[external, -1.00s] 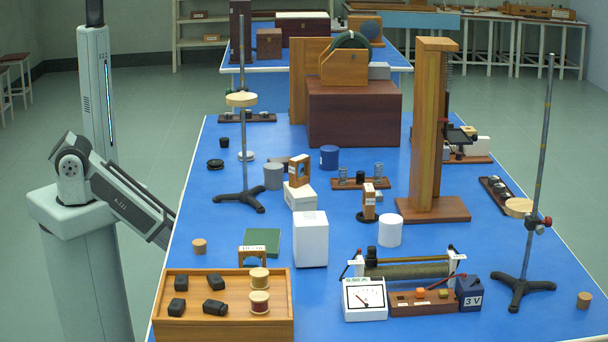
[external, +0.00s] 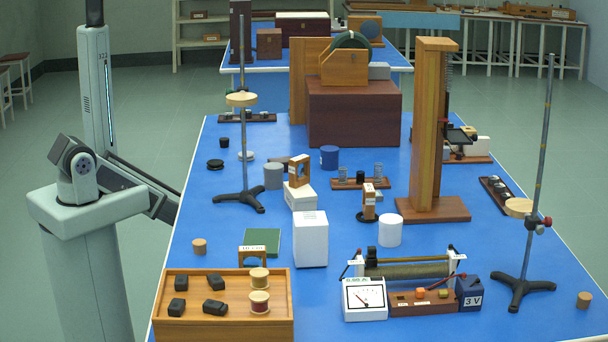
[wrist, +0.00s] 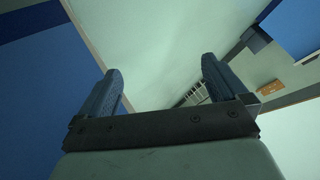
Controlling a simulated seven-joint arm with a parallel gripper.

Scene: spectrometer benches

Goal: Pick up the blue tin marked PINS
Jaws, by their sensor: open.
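A blue tin (external: 329,158) stands upright on the blue bench, in front of the dark red-brown box. Its marking is too small to read. My arm reaches from the left to the bench's left edge in the external view, well short of the tin; its gripper does not show clearly there. In the wrist view my gripper (wrist: 160,90) is open and empty. Its two fingers stand apart over pale floor, with a strip of blue bench at the left. The tin is not in the wrist view.
A grey cylinder (external: 273,176) and a rod stand (external: 241,199) are left of the tin. A small wooden frame on a white block (external: 300,196) is in front of it. A tall wooden column (external: 427,130) rises to the right. The bench's left middle is fairly clear.

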